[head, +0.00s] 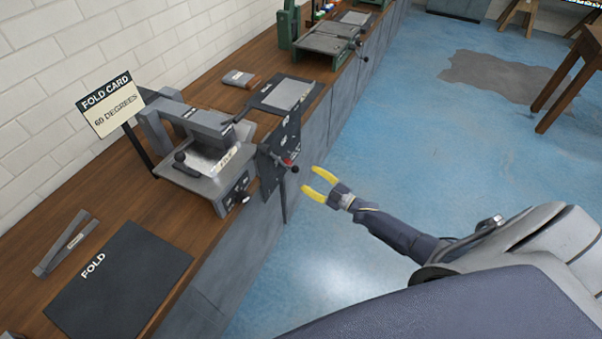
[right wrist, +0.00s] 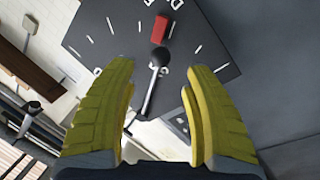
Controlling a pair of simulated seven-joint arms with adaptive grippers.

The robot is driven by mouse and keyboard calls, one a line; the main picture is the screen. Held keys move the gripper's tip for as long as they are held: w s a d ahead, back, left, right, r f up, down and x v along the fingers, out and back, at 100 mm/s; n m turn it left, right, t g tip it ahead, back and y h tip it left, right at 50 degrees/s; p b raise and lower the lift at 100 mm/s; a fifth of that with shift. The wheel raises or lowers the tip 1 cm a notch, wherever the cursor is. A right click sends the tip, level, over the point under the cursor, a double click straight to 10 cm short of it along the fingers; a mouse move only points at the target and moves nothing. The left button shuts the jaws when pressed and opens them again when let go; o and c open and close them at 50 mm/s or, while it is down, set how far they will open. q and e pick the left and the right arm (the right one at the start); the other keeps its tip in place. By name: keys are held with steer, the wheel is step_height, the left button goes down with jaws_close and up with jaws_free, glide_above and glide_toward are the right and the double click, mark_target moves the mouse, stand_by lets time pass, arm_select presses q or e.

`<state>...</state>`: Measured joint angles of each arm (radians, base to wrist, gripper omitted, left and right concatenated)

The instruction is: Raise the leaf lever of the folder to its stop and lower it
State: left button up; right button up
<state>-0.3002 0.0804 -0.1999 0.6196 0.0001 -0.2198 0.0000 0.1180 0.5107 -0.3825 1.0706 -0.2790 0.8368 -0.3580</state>
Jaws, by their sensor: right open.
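The grey folder (head: 196,184) stands on the wooden bench, with a dark dial plate (head: 268,174) at its front right side. In the right wrist view the dial plate (right wrist: 110,28) has white tick marks and a red block (right wrist: 161,29). A lever with a dark ball knob (right wrist: 159,57) and a thin metal rod crosses it. In the head view the lever is small near the red mark (head: 288,162). My right gripper (head: 309,180) has yellow fingers, open and empty, just right of the dial. In the wrist view the knob appears between the fingertips, untouched. My left gripper is not in view.
A black FOLD mat (head: 120,280) and a grey strip piece (head: 66,243) lie on the near bench. A green machine (head: 325,40) stands farther along.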

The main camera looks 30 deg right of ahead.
steer(key=shift+v, duration=2.5)
